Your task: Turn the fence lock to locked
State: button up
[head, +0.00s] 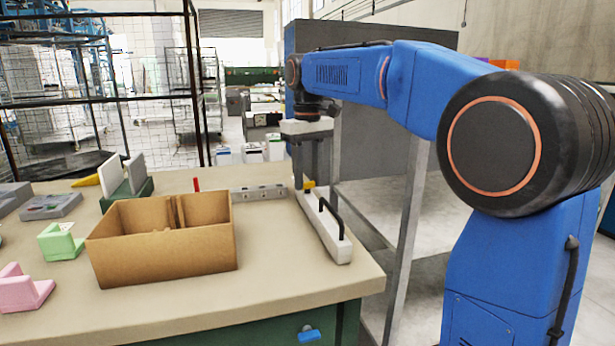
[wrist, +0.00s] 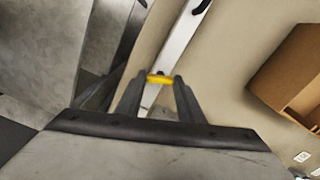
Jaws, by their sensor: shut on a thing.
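A long white fence bar (head: 325,228) with a black handle (head: 330,218) lies along the right side of the table. A small yellow lock lever (head: 309,185) sits at the bar's far part. My gripper (head: 308,180) points down over this far part, with its fingers at the lever. In the wrist view, my gripper (wrist: 160,82) has one finger on each side of the yellow lever (wrist: 160,79) and is shut on it. The fence bar (wrist: 180,40) runs away beneath it. The fingers hide the lever's ends, and I cannot tell its lock position.
An open cardboard box (head: 165,255) stands left of the fence on the table (head: 200,310). A grey rail (head: 258,192) lies behind it, near a red upright piece (head: 196,184). Green (head: 60,242) and pink (head: 22,290) blocks are at left. A metal shelf (head: 385,205) stands right of the table.

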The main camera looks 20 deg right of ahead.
jog(key=shift+m, duration=1.9)
jog(key=o, duration=1.1)
jog(key=shift+c, duration=0.2)
jog(key=shift+r, duration=0.15)
notch_tip(320, 180, up, 17)
